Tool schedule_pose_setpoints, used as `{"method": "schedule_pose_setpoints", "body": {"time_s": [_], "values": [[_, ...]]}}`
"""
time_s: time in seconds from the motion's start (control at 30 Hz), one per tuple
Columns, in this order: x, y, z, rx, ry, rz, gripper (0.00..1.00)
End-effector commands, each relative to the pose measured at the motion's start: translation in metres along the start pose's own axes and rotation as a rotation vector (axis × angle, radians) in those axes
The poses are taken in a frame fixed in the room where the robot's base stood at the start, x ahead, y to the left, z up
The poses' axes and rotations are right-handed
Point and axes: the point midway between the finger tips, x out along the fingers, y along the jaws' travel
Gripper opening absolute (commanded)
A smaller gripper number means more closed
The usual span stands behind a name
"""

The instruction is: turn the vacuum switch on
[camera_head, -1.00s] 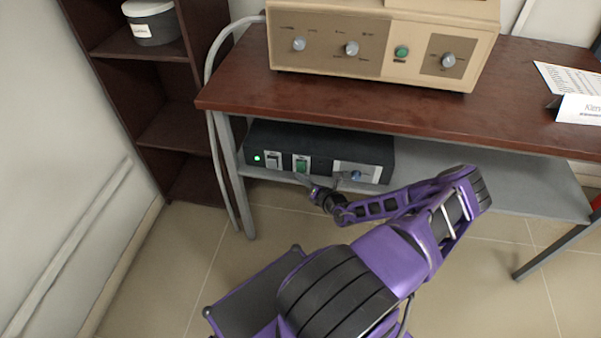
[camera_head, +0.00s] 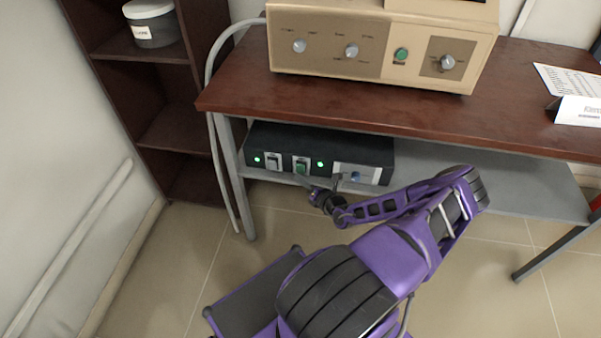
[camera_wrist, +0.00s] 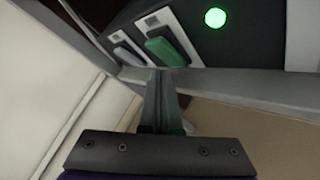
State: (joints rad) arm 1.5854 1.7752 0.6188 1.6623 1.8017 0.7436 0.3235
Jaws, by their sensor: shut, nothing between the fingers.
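The dark control box (camera_head: 345,146) stands on the lower shelf and carries a grey switch (camera_head: 273,161) and a green switch (camera_head: 301,166). Their labels are too small to read, so I cannot tell which is named vacuum. A green light (camera_head: 256,160) glows left of the grey switch, and another green light (camera_head: 320,164) glows right of the green one. My gripper (camera_head: 303,180) is shut and empty, just in front of the green switch. In the wrist view, the closed fingertips (camera_wrist: 164,75) are at the lower edge of the green switch (camera_wrist: 166,50); contact is unclear.
The shelf edge (camera_wrist: 240,86) runs just below the switches. A beige furnace (camera_head: 330,50) stands on the tabletop above. A table leg (camera_head: 236,185) and hose (camera_head: 216,150) are at left.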

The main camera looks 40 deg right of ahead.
Motion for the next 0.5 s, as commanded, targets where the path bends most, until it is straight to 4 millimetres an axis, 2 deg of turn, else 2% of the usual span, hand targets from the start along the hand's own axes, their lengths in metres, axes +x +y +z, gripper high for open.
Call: {"method": "schedule_pose_setpoints", "body": {"time_s": [0.5], "values": [[-0.0066,0.0052,-0.0044,0.000,0.001,0.000,0.00]]}}
